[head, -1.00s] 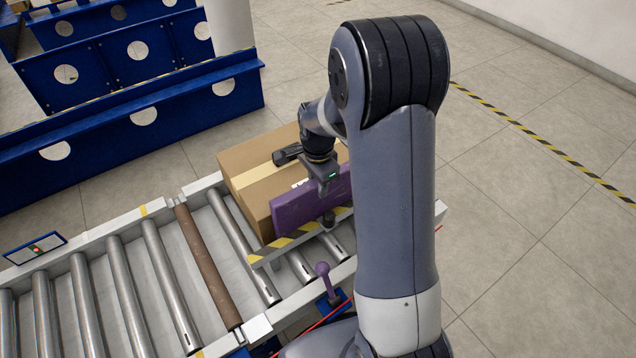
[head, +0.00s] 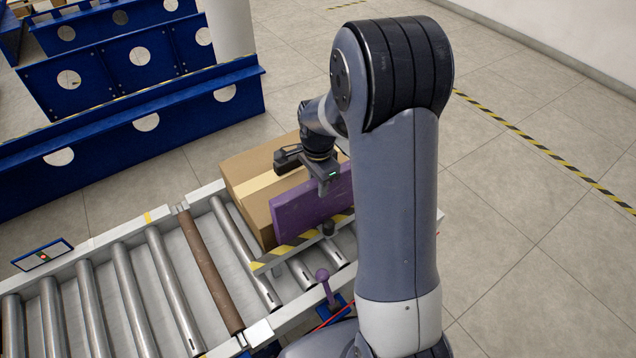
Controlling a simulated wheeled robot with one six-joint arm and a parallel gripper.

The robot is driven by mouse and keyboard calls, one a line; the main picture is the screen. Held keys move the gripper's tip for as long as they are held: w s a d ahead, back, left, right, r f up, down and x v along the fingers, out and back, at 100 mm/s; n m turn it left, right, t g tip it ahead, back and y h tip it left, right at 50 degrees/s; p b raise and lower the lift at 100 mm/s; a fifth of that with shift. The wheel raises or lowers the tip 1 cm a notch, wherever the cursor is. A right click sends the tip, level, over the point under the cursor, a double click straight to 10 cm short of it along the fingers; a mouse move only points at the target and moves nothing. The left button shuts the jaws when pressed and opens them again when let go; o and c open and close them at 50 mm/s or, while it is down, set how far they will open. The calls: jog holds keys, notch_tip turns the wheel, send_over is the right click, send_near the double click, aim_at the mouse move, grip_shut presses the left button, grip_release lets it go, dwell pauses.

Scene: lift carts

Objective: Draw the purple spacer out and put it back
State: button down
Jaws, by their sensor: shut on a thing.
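The purple spacer (head: 293,217) is a flat upright panel at the right end of the roller conveyor. It stands between a cardboard box (head: 246,208) and a yellow-and-black striped bar (head: 284,256). My gripper (head: 326,186) is over the spacer's top edge and shut on it. The fingertips are partly hidden. The spacer's right end is hidden behind my arm. I cannot tell whether its lower edge touches the rollers.
The roller conveyor (head: 187,235) has steel rollers and one brown roller (head: 208,268). A purple-knobbed lever (head: 323,281) stands at its near side. Blue frames (head: 110,143) stand behind. Open floor (head: 510,230) lies to the right.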

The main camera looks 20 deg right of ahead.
jog(key=shift+r+p, duration=3.05)
jog(key=shift+r, duration=1)
